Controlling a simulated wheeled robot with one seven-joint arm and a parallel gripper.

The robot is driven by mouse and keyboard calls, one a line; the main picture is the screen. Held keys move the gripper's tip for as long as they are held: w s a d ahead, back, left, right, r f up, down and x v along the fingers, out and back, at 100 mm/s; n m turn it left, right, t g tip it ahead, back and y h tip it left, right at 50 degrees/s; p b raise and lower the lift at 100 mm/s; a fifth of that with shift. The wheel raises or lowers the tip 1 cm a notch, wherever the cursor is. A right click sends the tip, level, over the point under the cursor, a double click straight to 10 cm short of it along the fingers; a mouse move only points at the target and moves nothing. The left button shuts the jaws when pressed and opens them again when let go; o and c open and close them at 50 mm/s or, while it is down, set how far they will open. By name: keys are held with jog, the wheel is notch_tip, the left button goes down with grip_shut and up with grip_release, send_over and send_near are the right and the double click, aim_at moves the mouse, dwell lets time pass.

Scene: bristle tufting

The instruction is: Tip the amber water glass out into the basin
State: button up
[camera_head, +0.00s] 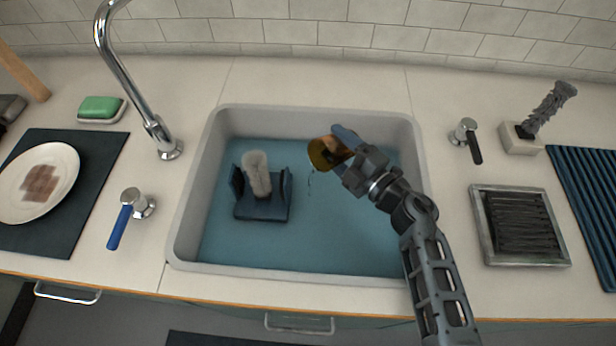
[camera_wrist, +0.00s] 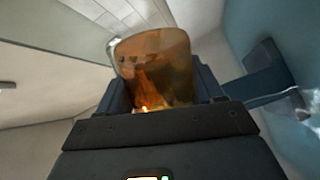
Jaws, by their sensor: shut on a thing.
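The amber water glass (camera_head: 321,155) is held tilted well over, its mouth toward the left, above the basin (camera_head: 340,235). My gripper (camera_head: 343,151) is shut on it from the right. Thin dark drops or a trickle show just below the glass in the head view. In the wrist view the glass (camera_wrist: 155,62) sits between the fingers of my gripper (camera_wrist: 162,95), with orange liquid or glints low in it. A clear, water-like streak shows at the right edge there. How much water is left inside I cannot tell.
A blue holder (camera_head: 263,207) with a pale brush (camera_head: 256,174) stands in the basin, left of the glass. The chrome faucet (camera_head: 140,85) arches at the back left. A blue-handled tap (camera_head: 127,212) and a black-handled tap (camera_head: 468,138) flank the basin.

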aim_at(335, 154)
jog(key=shift+s+a+r+n+b, duration=0.4)
jog(key=shift+s+a+n+b, duration=0.25)
jog(key=shift+n, duration=0.25)
dwell(0.5)
jog(key=shift+w+r+n, duration=0.1)
jog(key=shift+r+n, duration=0.35)
jog(key=shift+n, duration=0.45)
dwell(0.4)
jog(key=shift+a+r+n, duration=0.1)
jog(key=shift+r+n, duration=0.1)
jog(key=shift+n, duration=0.2)
jog(key=shift+s+a+r+n, duration=0.25)
jog(key=shift+s+r+n, duration=0.05)
jog(key=shift+n, duration=0.5)
jog(key=shift+s+a+r+n, duration=0.2)
jog(key=shift+s+r+n, duration=0.1)
jog(key=shift+n, duration=0.5)
jog(key=f+m, duration=0.1)
jog(key=m, duration=0.1)
jog(key=w+d+f+m, duration=0.1)
jog(key=m, duration=0.1)
jog(key=shift+w+d, duration=0.15)
jog(key=shift+w+f+m, duration=0.1)
jog(key=shift+f+m, duration=0.2)
jog(key=shift+m, duration=0.5)
jog(key=shift+d, duration=0.15)
